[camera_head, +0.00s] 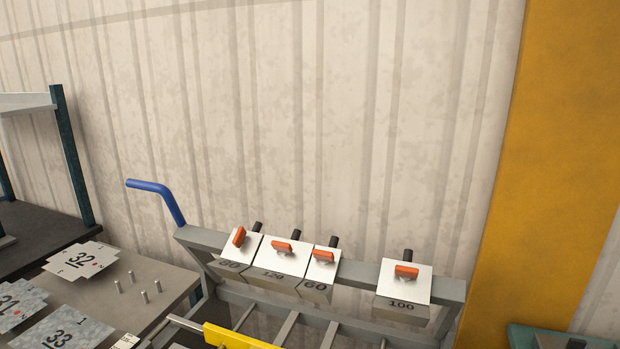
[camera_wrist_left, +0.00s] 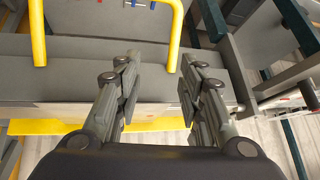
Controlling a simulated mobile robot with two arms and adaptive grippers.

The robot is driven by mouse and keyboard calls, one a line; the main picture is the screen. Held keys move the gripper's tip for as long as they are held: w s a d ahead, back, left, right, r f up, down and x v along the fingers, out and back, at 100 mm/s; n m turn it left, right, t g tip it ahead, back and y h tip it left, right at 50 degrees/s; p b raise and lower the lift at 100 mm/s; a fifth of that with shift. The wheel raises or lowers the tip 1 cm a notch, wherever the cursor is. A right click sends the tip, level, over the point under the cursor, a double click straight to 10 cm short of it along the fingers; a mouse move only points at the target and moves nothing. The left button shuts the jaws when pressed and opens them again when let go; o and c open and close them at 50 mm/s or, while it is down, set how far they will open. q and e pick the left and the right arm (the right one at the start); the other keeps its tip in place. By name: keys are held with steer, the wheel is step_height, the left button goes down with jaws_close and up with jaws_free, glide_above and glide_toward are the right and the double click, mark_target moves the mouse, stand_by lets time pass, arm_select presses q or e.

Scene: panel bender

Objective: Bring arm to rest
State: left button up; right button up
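My left gripper (camera_wrist_left: 160,88) shows in the left wrist view with its two fingers apart and nothing between them. Beyond the fingers is a grey surface (camera_wrist_left: 70,75) with a yellow tube handle (camera_wrist_left: 38,35) on it. I cannot tell whether the fingers touch that surface. Neither gripper nor arm shows in the head view. My right gripper is not in view.
The head view shows a grey frame (camera_head: 350,272) carrying the blocks 120 (camera_head: 272,272), 60 (camera_head: 315,288) and 100 (camera_head: 402,303), plus another, with red handles. A blue lever (camera_head: 160,190) rises left. A table (camera_head: 160,285) holds numbered plates (camera_head: 80,260) and pegs.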

arm_select(q)
steer(key=s+f+g, duration=0.4)
steer(key=s, duration=0.7)
step_height(320, 180, down, 28)
steer(key=g+b, duration=0.1)
steer(key=s+a+f+g+b, duration=0.1)
steer(key=s+a+f, duration=0.2)
steer(key=s+f, duration=1.3)
steer(key=shift+s, duration=0.7)
steer(key=shift+a+f, duration=0.1)
